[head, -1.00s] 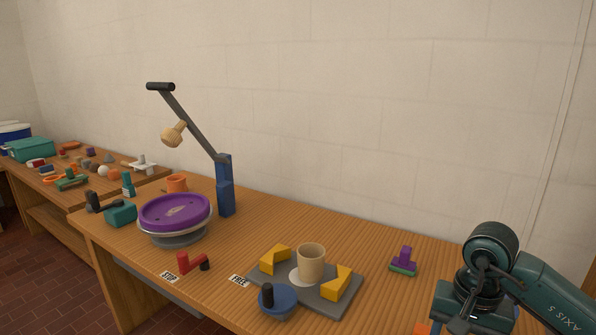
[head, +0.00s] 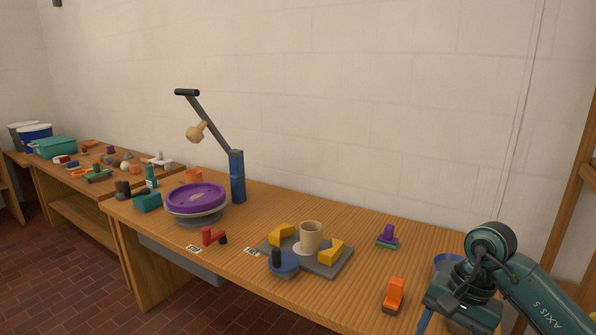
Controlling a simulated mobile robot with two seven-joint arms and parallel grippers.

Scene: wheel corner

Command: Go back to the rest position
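My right arm (head: 500,275) comes in at the lower right, over the right end of the wooden table. Its gripper fingers are not clearly shown, being cut off or hidden below the wrist. My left arm and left gripper are out of the picture. The purple wheel (head: 196,198) sits level on its grey base at the table's left. A beige cup (head: 311,236) stands upright on a grey plate (head: 331,268) between two yellow wedges (head: 281,235). No gripper touches these things.
A lamp-like arm on a blue post (head: 237,177) stands behind the wheel. A red handle (head: 212,237), a blue knob piece (head: 284,264), an orange block (head: 394,295) and a purple-green piece (head: 387,236) stand on the table. Another cluttered table (head: 75,180) is at left.

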